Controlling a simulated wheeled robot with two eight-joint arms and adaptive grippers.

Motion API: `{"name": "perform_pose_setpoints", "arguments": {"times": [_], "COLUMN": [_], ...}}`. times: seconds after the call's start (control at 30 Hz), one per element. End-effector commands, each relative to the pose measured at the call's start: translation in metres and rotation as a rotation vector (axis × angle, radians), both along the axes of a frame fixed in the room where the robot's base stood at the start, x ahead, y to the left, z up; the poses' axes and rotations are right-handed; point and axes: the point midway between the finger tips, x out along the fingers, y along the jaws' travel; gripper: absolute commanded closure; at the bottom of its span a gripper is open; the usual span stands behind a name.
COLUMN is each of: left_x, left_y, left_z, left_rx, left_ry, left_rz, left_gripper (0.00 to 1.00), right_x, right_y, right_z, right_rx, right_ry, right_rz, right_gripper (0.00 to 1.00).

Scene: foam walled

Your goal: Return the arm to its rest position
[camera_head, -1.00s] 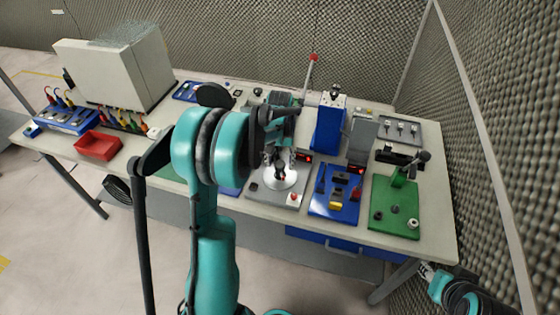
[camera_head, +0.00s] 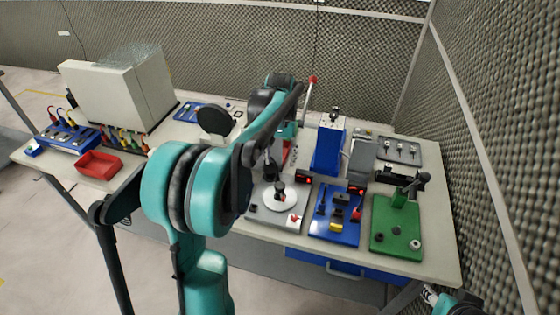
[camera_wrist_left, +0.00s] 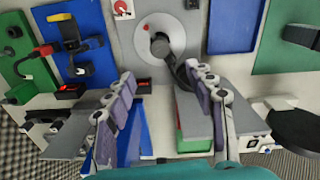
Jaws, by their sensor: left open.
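My left arm (camera_head: 200,190) is teal and black. It rises from the bottom of the head view and reaches over the workbench (camera_head: 440,235). My left gripper (camera_wrist_left: 162,75) is open and empty in the wrist view, its two fingers apart. In the head view it is mostly hidden behind my forearm. A grey plate with a round white disc (camera_head: 272,203) and a black knob lies under it; the disc (camera_wrist_left: 147,57) also shows beyond the fingertips in the wrist view. Part of my right arm (camera_head: 460,303) shows at the lower right edge; its jaws are not clear.
A blue panel (camera_head: 335,228) and a green panel (camera_head: 382,240) lie to the right. A tall blue block (camera_head: 327,150) stands behind. A red tray (camera_head: 98,166) and a large grey box (camera_head: 110,95) are at left. A foam wall (camera_head: 490,130) closes the right side.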

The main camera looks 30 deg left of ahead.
Motion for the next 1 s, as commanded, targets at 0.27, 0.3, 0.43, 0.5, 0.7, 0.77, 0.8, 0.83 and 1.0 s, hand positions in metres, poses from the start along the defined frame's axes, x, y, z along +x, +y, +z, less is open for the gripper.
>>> {"name": "perform_pose_setpoints", "arguments": {"times": [0.27, 0.3, 0.43, 0.5, 0.7, 0.77, 0.8, 0.83, 1.0], "left_x": [0.0, 0.0, -0.003, -0.01, -0.053, -0.07, -0.081, -0.089, -0.137], "left_y": [0.0, 0.0, -0.004, -0.013, -0.058, -0.073, -0.083, -0.089, -0.122], "left_z": [0.0, 0.0, 0.001, 0.004, 0.015, 0.014, 0.013, 0.012, -0.006], "left_rx": [0.0, 0.0, 0.003, 0.008, 0.044, 0.055, 0.062, 0.067, 0.091], "left_ry": [0.0, 0.0, -0.01, -0.03, -0.163, -0.211, -0.244, -0.269, -0.41], "left_rz": [0.0, 0.0, -0.007, -0.021, -0.105, -0.133, -0.153, -0.167, -0.248], "left_gripper": [0.45, 0.45, 0.45, 0.45, 0.45, 0.45, 0.45, 0.45, 0.45], "right_x": [0.0, 0.0, 0.0, 0.0, 0.0, 0.0, 0.0, 0.0, 0.0], "right_y": [0.0, 0.0, 0.0, 0.0, 0.0, 0.0, 0.0, 0.0, 0.0], "right_z": [0.0, 0.0, -0.001, -0.004, -0.017, -0.021, -0.024, -0.025, -0.036], "right_rx": [0.0, 0.0, 0.0, 0.0, 0.0, 0.0, 0.0, 0.0, 0.0], "right_ry": [0.0, 0.0, 0.0, 0.0, 0.0, 0.0, 0.0, 0.0, 0.0], "right_rz": [0.0, 0.0, 0.0, 0.0, 0.0, 0.0, 0.0, 0.0, 0.0], "right_gripper": [0.6, 0.6, 0.6, 0.6, 0.6, 0.6, 0.6, 0.6, 0.6]}}
